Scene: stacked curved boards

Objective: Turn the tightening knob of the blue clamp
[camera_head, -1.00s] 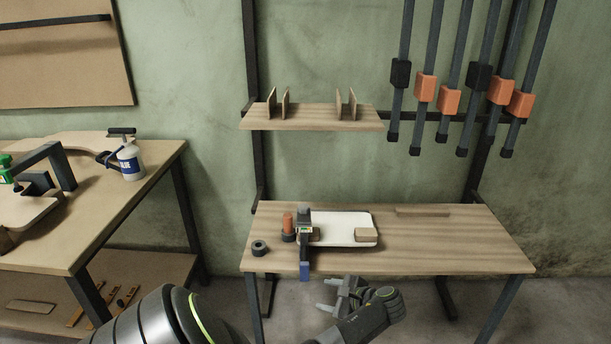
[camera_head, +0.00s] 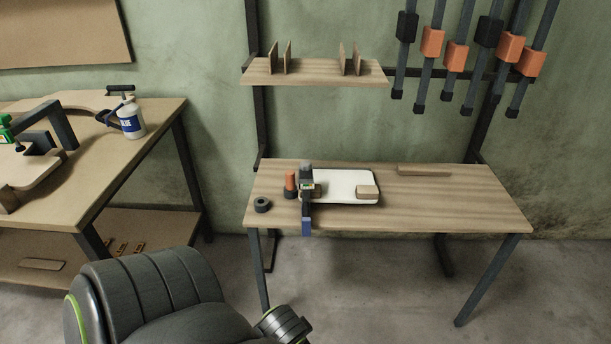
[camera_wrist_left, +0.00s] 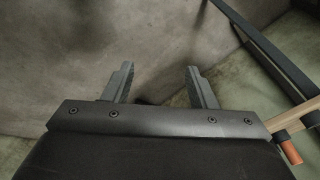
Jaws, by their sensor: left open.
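The knob's exact shape is too small to make out. My left gripper (camera_wrist_left: 159,67) is open and empty in the left wrist view, with the grey floor behind its fingers. In the head view only my left arm's links show at the bottom; the fingers are out of frame. My right gripper is not in view.
The right workbench (camera_head: 455,205) also holds an orange bottle-like object (camera_head: 291,184), a black ring (camera_head: 262,205) and small wooden blocks. Another bench (camera_head: 75,205) with a glue bottle (camera_head: 131,120) stands at left. Orange and black bar clamps hang on the wall. Floor between benches is clear.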

